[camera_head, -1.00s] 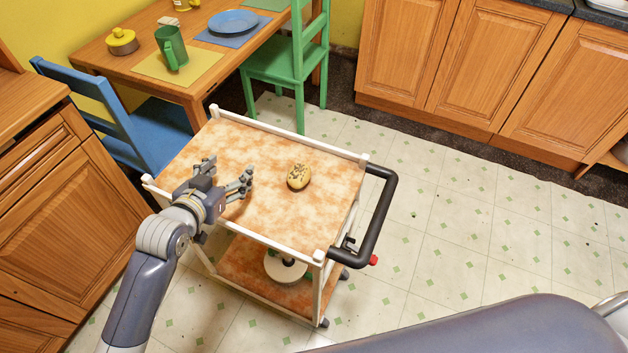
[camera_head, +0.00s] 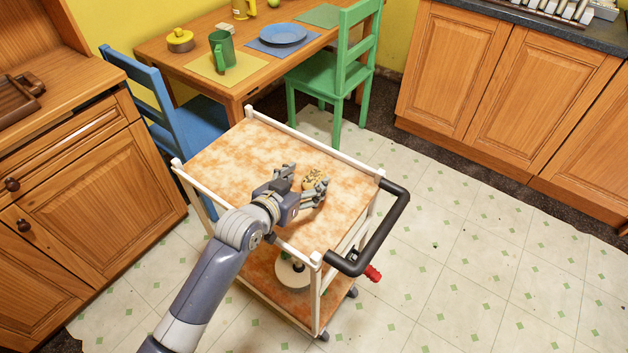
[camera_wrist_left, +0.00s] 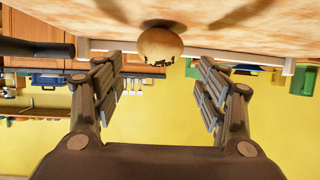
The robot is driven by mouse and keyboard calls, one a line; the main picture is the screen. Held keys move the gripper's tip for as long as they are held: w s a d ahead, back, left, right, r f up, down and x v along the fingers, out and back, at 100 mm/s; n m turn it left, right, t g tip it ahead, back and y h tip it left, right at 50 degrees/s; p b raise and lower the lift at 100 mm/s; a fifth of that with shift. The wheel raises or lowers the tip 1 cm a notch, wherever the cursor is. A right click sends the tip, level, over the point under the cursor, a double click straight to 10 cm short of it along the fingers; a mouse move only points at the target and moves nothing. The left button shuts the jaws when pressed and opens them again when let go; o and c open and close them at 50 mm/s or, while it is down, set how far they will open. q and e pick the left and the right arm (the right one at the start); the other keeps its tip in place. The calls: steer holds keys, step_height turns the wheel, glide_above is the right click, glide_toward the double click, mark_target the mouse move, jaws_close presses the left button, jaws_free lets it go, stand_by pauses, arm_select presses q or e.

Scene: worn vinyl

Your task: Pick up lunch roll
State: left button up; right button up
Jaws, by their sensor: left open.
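The lunch roll (camera_head: 313,178) is a small tan roll with dark specks on the cart's top board (camera_head: 229,157). My left gripper (camera_head: 302,184) is open in the head view, low over the board, with its fingers pointing at the roll. In the head view the fingers partly hide the roll. In the left wrist view the roll (camera_wrist_left: 160,45) shows ahead, centred between the two spread fingers (camera_wrist_left: 163,85) and near their tips. I cannot tell whether the fingers touch it. My right gripper does not show.
The cart has white rails and a black handle (camera_head: 382,235) at right. A round pale object (camera_head: 291,274) sits on its lower shelf. Behind stand a blue chair (camera_head: 176,115), a green chair (camera_head: 325,75) and a table with a green mug (camera_head: 222,50). Floor at right is clear.

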mark_target(311, 179)
arm_select(q)
steer(key=x, duration=0.3)
steer(key=shift+d+f, duration=0.1)
steer(key=shift+f, duration=0.25)
steer(key=shift+w+d+f, duration=0.3)
steer(key=shift+w, duration=0.25)
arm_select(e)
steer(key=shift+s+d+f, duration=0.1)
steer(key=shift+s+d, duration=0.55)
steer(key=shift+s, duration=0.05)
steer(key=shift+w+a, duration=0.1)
arm_select(q)
steer(key=shift+c, duration=1.3)
steer(key=c, duration=0.9)
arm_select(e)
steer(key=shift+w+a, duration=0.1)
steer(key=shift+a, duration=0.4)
